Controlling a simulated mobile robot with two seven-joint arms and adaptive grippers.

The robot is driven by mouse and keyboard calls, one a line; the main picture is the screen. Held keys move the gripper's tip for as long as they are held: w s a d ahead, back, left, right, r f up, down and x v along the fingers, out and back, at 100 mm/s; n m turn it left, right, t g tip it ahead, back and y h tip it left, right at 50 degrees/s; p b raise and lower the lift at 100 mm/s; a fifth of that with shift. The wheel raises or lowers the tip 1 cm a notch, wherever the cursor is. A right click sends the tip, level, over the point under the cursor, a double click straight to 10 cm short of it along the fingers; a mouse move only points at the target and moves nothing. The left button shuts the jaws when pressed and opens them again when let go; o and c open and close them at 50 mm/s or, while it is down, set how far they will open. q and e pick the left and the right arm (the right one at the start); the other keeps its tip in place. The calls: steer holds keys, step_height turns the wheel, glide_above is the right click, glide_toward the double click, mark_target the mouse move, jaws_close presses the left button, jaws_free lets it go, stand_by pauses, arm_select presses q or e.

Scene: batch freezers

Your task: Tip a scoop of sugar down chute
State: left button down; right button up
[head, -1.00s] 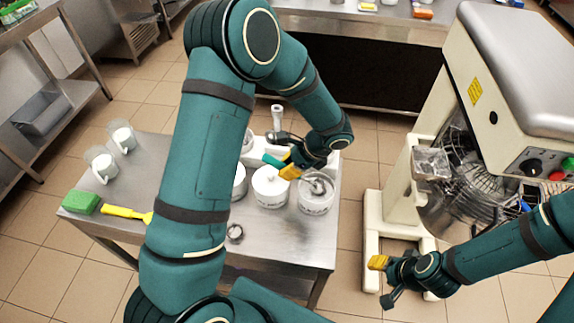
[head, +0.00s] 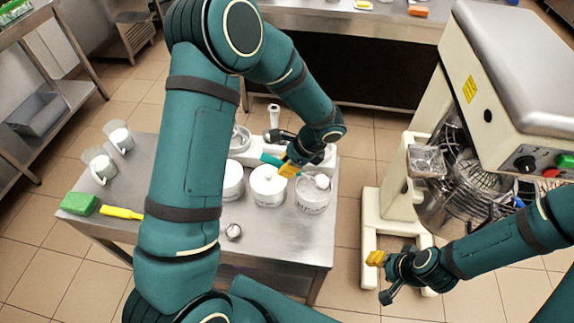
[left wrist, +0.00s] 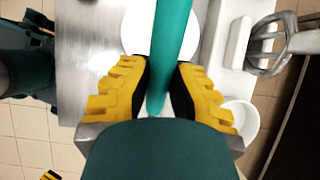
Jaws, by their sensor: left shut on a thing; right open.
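My left gripper (head: 289,169) is shut on the teal handle (head: 271,159) of a scoop. The scoop's bowl (head: 321,181) looks white and heaped, and is over the right-hand white tub (head: 312,200). I cannot tell whether the bowl clears the tub's contents. In the left wrist view the handle (left wrist: 172,40) runs between the yellow fingers, and the bowl is not visible. A clear, box-like chute (head: 427,161) sits on the front of the cream mixer (head: 398,205), right of the table. My right gripper (head: 376,258) is open and empty, low before the mixer.
A floor gap separates table and mixer.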

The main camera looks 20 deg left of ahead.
arm_select(q)
step_height(320, 180, up, 2)
steer(key=shift+p, duration=0.55)
steer(key=shift+s+a+h, duration=0.1)
steer(key=shift+a+h, duration=0.3)
steer(key=shift+h, duration=0.1)
steer(key=shift+s+a+r+t+h+p, duration=0.15)
steer(key=shift+a+t+h+p, duration=0.35)
steer(key=shift+h, duration=0.4)
steer(key=shift+h+p, duration=0.4)
steer(key=shift+a, duration=0.15)
